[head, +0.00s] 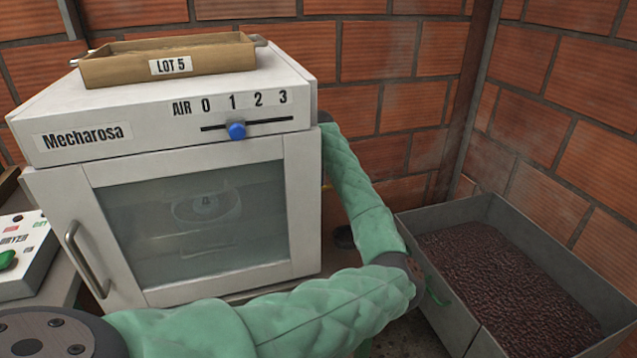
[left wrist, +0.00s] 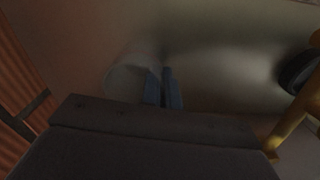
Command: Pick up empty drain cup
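In the left wrist view a pale, round cup-like thing (left wrist: 128,78) shows dimly, probably the drain cup; its inside is too dark to read. My left gripper (left wrist: 164,88) has its two blue fingers close together at the cup's right side, overlapping it in the picture. I cannot tell whether the cup's wall is between them. In the head view my green-sleeved left arm bends at the right and reaches back along the dryer's right side; its gripper is hidden there. My right gripper is in neither view.
The white Mecharosa dryer (head: 190,130) fills the left, with a wooden LOT 5 tray (head: 210,62) on top. A metal bin (head: 450,305) of dark red beans stands right. Brick walls close the back. A black ring (left wrist: 300,72) and yellow bar (left wrist: 295,125) show in the wrist view.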

